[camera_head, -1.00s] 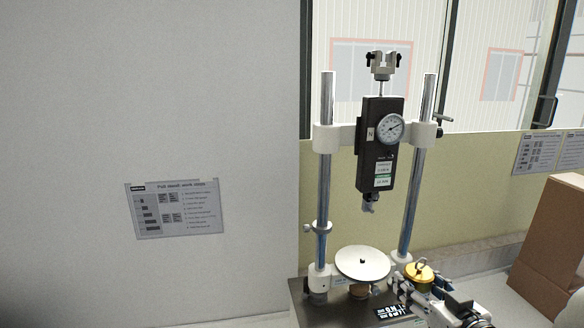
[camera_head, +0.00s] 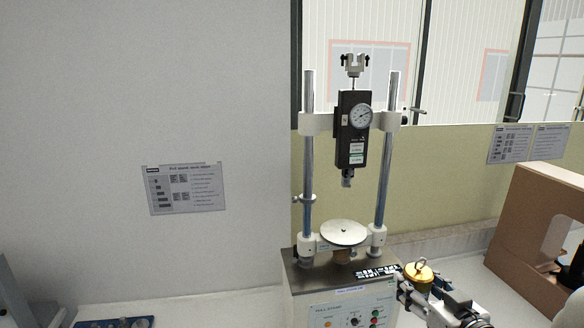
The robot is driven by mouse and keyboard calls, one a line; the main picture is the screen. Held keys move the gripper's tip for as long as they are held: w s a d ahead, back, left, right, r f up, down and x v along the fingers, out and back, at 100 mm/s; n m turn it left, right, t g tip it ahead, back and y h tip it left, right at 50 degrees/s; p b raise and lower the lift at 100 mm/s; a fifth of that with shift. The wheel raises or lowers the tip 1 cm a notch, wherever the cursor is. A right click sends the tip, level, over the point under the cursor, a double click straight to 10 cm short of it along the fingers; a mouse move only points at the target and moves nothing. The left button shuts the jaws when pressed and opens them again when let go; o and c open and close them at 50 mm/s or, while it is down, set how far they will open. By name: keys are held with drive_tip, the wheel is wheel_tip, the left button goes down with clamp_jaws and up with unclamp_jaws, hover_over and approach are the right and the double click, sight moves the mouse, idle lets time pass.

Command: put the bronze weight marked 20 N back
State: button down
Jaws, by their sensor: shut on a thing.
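A bronze-gold weight (camera_head: 418,272) with a small ring on top is held at the lower right. Any marking on it is too small to read. My gripper (camera_head: 412,288) is shut around the weight's side and holds it in front and to the right of the test stand. The test stand (camera_head: 344,296) has two chrome posts, a black force gauge (camera_head: 352,140) with a round dial, and a round silver plate (camera_head: 344,233) low between the posts. The plate is empty except for a small stub at its centre.
A cardboard box (camera_head: 528,240) with a cut-out side stands on the right. A tray (camera_head: 118,322) with dark blue round things shows at the bottom left edge, partly cut off. Bare worktop (camera_head: 222,308) lies between it and the stand. Printed sheets hang on the walls.

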drive_tip(key=shift+w+a+f, duration=0.15)
drive_tip(key=shift+w+a, duration=0.05)
drive_tip(key=shift+w, duration=0.15)
drive_tip(key=w+a+f+h+b, duration=0.1)
drive_tip(key=w+a+f+b, duration=0.1)
drive_tip(key=a+f+b, duration=0.2)
drive_tip(key=w+a+f+m+h+b, duration=0.1)
drive_tip(key=w+a+f+b, duration=0.2)
drive_tip(key=f+b, duration=0.5)
drive_tip(key=w+a+f+m+h+b, duration=0.1)
drive_tip(key=w+a+f+b, duration=0.1)
drive_tip(key=a+f+b, duration=0.3)
wheel_tip(320, 180, down, 4)
drive_tip(key=shift+w+f+b, duration=0.15)
drive_tip(key=shift+f+b, duration=0.1)
drive_tip(key=shift+b, duration=0.6)
drive_tip(key=shift+a, duration=0.1)
